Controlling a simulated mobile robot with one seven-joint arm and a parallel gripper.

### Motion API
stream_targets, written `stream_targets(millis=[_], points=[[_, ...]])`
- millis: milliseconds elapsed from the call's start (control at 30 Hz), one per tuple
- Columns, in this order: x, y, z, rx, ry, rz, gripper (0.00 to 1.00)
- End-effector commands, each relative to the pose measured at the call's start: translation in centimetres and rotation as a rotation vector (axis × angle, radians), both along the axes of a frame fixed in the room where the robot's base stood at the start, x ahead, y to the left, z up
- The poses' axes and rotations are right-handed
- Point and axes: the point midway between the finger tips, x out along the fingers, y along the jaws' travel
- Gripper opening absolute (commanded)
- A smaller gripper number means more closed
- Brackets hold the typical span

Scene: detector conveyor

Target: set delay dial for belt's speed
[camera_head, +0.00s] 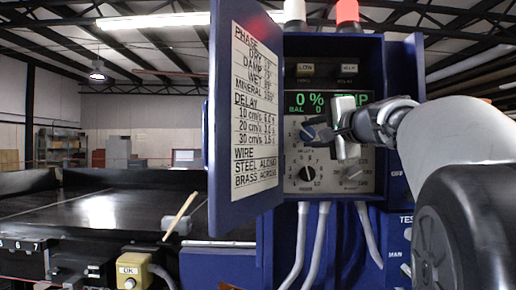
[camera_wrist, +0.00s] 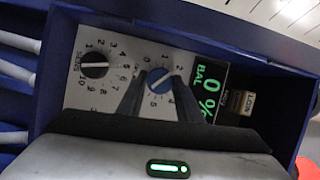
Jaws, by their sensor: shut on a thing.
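The control panel (camera_head: 295,157) sits in an open blue cabinet and carries several dials. My gripper (camera_head: 320,133) is shut on the blue dial (camera_head: 307,131) at the panel's upper left. In the wrist view my fingers (camera_wrist: 161,76) lie on either side of the blue dial (camera_wrist: 158,84), whose white pointer line shows between them. Its name label is hidden, so I cannot tell that it is the delay dial. A black dial marked SENS (camera_wrist: 94,65) is free. The door chart (camera_head: 255,115) lists delay against belt speeds of 10, 20 and 30 cm/s.
The cabinet door (camera_head: 218,160) stands open at the left. The green display (camera_head: 310,100) reads 0 %. A dark conveyor belt (camera_head: 100,212) runs at the left, with a yellow button box (camera_head: 133,280) in front. Grey cables (camera_head: 318,245) hang below the cabinet.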

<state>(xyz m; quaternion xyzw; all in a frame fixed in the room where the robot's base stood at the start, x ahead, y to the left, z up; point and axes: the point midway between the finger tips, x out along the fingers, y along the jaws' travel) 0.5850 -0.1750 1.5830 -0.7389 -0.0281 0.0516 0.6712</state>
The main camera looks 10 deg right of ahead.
Motion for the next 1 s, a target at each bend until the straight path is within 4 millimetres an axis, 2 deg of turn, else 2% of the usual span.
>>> stream_targets(millis=[33,600,1000], points=[[0.02,0.02,-0.70,0.042,-0.013,0.000,0.10],[0.03,0.18,-0.93,0.552,-0.160,0.002,0.10],[0.06,0.25,-0.77,0.787,-0.227,0.001,0.10]])
